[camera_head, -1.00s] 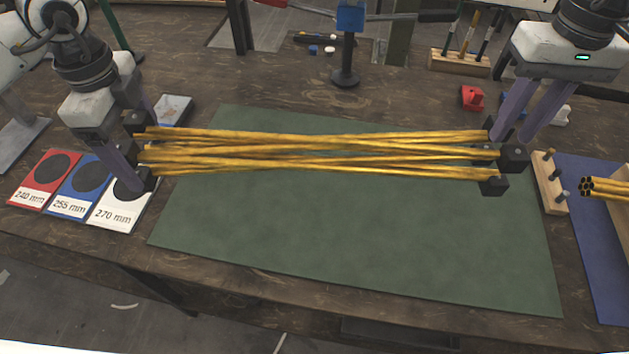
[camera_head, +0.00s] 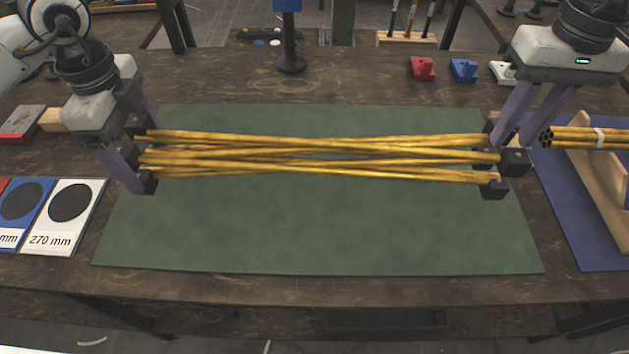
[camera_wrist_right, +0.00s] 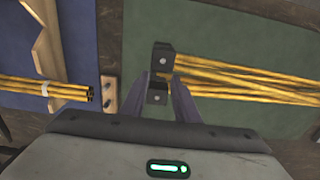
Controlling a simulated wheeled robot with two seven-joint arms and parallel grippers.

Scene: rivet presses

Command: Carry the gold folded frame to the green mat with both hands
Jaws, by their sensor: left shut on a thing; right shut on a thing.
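The gold folded frame (camera_head: 320,148) is a bundle of long thin gold bars, some crossing at shallow angles. It spans across the upper half of the green mat (camera_head: 315,230); I cannot tell how high above it. My left gripper (camera_head: 145,153) is shut on the frame's left end. My right gripper (camera_head: 497,160) is shut on its right end. In the right wrist view the frame (camera_wrist_right: 245,82) runs off to the right from my right gripper (camera_wrist_right: 160,76), with the green mat (camera_wrist_right: 235,30) behind it.
Size cards (camera_head: 62,215) lie left of the mat. At right, a bundle of gold tubes (camera_head: 590,137) rests on a wooden rack (camera_head: 598,190) over a blue mat (camera_head: 570,215). Red (camera_head: 422,68) and blue (camera_head: 463,70) blocks and a dark stand (camera_head: 290,60) are at the back.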

